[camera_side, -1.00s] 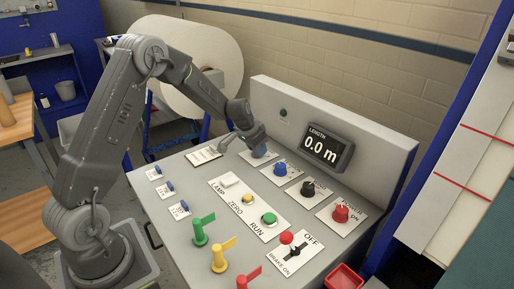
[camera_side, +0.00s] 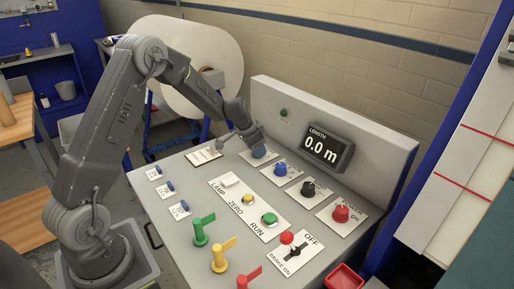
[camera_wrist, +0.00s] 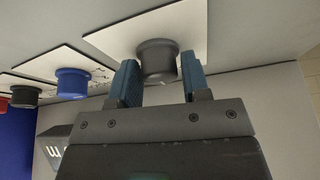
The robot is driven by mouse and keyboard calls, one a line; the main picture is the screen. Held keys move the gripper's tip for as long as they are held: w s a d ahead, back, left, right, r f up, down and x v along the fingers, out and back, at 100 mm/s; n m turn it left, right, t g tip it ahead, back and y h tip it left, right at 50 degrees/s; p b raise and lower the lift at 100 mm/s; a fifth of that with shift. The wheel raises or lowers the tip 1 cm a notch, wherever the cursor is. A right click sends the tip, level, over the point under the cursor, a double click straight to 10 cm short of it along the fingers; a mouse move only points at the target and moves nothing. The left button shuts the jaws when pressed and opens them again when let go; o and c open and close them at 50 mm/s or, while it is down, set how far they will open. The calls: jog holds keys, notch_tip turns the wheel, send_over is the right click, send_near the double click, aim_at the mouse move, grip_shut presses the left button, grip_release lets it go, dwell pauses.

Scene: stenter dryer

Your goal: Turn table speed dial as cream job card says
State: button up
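The control desk (camera_side: 180,225) carries a row of dials on white label plates. A grey dial (camera_wrist: 157,60) in the wrist view sits between the two blue fingers of my gripper (camera_wrist: 158,75). The fingers stand on either side of it, with a narrow gap visible at the right; contact at the left is unclear. In the side view my gripper (camera_side: 254,143) is low over the far-left dial plate. A pale card (camera_side: 204,155) lies left of it, its writing too small to read. The dial's label and pointer cannot be read.
A blue dial (camera_side: 280,169), a black dial (camera_side: 308,188) and a red knob (camera_side: 341,213) follow to the right. The length display (camera_side: 325,147) reads 0.0 m.

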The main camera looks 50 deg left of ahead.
jog(key=o, duration=0.3)
jog(key=shift+w, duration=0.1)
jog(key=shift+r, duration=0.1)
jog(key=v, duration=1.3)
jog(key=shift+s+r, duration=0.2)
jog(key=shift+r, duration=0.15)
jog(key=shift+d, duration=0.1)
jog(key=s+d+r, duration=0.5)
jog(key=s+d, duration=0.3)
jog(key=s+d+r, duration=0.4)
jog(key=s+d, duration=0.4)
jog(key=s+d+f+n+t, duration=0.1)
jog(key=s+d, duration=0.2)
jog(key=s, duration=0.7)
jog(key=shift+n+y, duration=0.3)
jog(key=shift+n, duration=0.1)
